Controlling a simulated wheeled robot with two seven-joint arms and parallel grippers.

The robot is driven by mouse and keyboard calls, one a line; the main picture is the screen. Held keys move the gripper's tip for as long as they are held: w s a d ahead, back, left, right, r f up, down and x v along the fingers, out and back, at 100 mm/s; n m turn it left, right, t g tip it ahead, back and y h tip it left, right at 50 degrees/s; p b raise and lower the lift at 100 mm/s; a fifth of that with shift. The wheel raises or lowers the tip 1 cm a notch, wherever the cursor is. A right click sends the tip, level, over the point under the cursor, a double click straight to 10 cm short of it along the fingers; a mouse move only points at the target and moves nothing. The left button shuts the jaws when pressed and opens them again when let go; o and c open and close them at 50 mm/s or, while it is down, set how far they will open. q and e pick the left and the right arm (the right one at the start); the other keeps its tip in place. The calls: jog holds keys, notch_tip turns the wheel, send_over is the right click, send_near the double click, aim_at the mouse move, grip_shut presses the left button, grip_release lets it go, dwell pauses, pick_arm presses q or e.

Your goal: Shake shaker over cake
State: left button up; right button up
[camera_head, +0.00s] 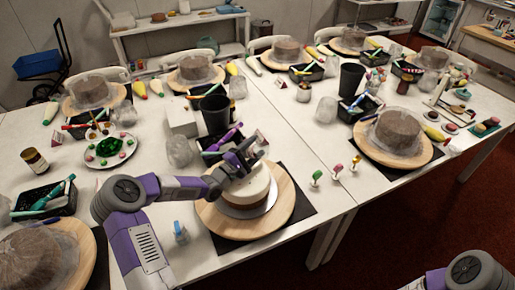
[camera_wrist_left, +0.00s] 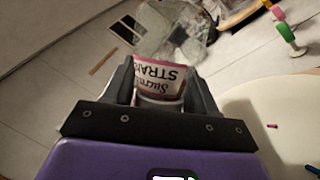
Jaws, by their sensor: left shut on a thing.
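My left gripper (camera_head: 246,157) is over the back part of a round cake with a cream-white top (camera_head: 247,188). The cake has a brown band low on its side and sits on a round wooden turntable (camera_head: 284,208). In the left wrist view my left gripper (camera_wrist_left: 160,82) is shut on the shaker (camera_wrist_left: 160,76), which has a white label with dark lettering and a pinkish rim. The cake's pale top (camera_wrist_left: 285,115) shows at right there, with a couple of small pink-red specks on it. The right gripper is out of view.
A black cup (camera_head: 215,114) and a dark tray of purple tools (camera_head: 222,140) stand behind the cake. A crumpled clear bag (camera_head: 180,151) is at left. Small coloured toppers (camera_head: 336,170) stand at right. Another wrapped cake (camera_head: 398,130) is farther right.

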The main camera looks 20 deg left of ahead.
pick_arm(q)
jog(key=shift+s+a+r, duration=0.1)
jog(key=shift+s+a, duration=0.1)
jog(key=shift+r+n, duration=0.1)
jog(key=shift+n, duration=0.5)
jog(key=shift+d+r+p, duration=0.3)
jog(key=shift+p, duration=0.2)
jog(key=shift+a+f+b, duration=0.3)
jog(key=shift+a+f, duration=0.05)
jog(key=shift+a+r+n+t, duration=0.1)
jog(key=shift+r+n+t, duration=0.05)
jog(key=shift+n+t, duration=0.4)
